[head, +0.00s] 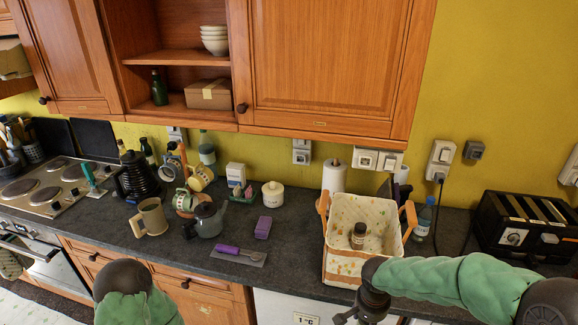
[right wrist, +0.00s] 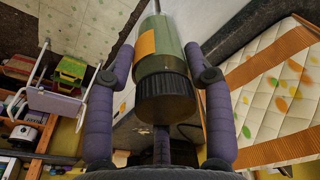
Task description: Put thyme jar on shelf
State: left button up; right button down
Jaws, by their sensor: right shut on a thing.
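My right gripper (right wrist: 160,85) is shut on a jar (right wrist: 162,70) with a ribbed black lid, greenish body and orange label; the lid faces the wrist camera. In the head view this gripper (head: 358,315) is low in front of the basket, partly cut off, and the held jar cannot be made out. Another small dark-lidded jar (head: 359,236) stands inside the basket. I cannot read either label. The open wall shelf (head: 165,57) is at upper left, with bowls above and a green bottle and box below. My left arm shows at the bottom, its gripper out of view.
The patterned basket (head: 338,272) stands at the counter's front edge, close to the right gripper; its side also shows in the wrist view (right wrist: 275,90). A paper roll (head: 334,176), bottle (head: 423,219) and toaster (head: 525,227) stand behind and right. Mugs and kettles crowd the left counter.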

jog(key=a+f+n+y+b, duration=0.1)
jog(key=a+f+n+b, duration=0.2)
jog(key=f, duration=1)
jog(key=n+b, duration=0.3)
jog(key=n, duration=0.1)
jog(key=shift+w+f+t+b, duration=0.3)
jog(key=shift+w, duration=0.1)
